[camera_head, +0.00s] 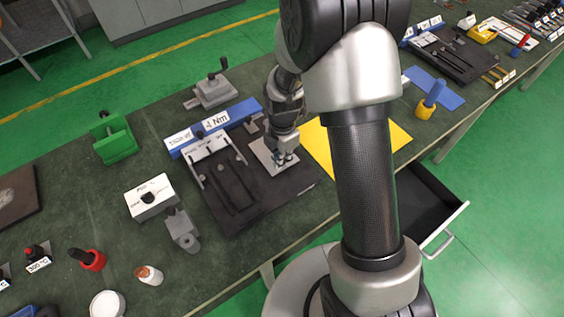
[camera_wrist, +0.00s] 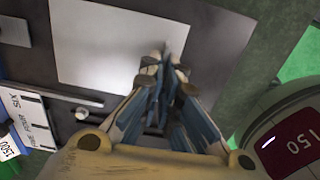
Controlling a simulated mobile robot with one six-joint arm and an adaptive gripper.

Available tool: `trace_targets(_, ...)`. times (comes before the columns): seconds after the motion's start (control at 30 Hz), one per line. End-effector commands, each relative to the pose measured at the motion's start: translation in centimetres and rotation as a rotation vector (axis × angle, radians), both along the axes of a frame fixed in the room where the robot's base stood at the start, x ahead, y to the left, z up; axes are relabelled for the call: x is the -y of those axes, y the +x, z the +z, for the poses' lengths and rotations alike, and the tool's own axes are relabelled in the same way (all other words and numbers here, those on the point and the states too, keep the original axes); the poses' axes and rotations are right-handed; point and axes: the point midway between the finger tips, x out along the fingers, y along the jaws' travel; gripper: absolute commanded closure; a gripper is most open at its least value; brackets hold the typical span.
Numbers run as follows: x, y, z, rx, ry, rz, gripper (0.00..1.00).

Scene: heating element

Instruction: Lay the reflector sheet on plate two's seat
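A pale grey sheet (camera_head: 262,154) lies on or just above the right part of a dark board on the bench. In the wrist view the sheet (camera_wrist: 105,45) is light and flat-looking, with its lower right corner hidden behind the fingers. My gripper (camera_head: 284,159) points down at the sheet. In the wrist view my gripper's fingertips (camera_wrist: 164,78) are close together at that corner. I cannot tell whether they pinch the sheet or only stand over it. Which spot is plate two's seat is not clear from these views.
The dark board (camera_head: 225,205) carries thin rods at its left. A blue labelled block (camera_head: 245,108) stands behind it, a white box (camera_head: 150,196) to its left. A yellow sheet (camera_head: 318,145) lies to the right, partly behind my arm. An open drawer (camera_head: 425,205) juts out below the bench.

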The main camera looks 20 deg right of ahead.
Motion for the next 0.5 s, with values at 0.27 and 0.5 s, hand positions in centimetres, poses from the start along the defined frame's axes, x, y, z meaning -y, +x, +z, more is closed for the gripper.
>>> trace_targets(0.27, 0.0, 0.04, -1.61, 0.001, 0.0, 0.0, 1.0)
trace_targets(0.5, 0.0, 0.01, -1.99, 0.0, 0.0, 0.0, 0.96)
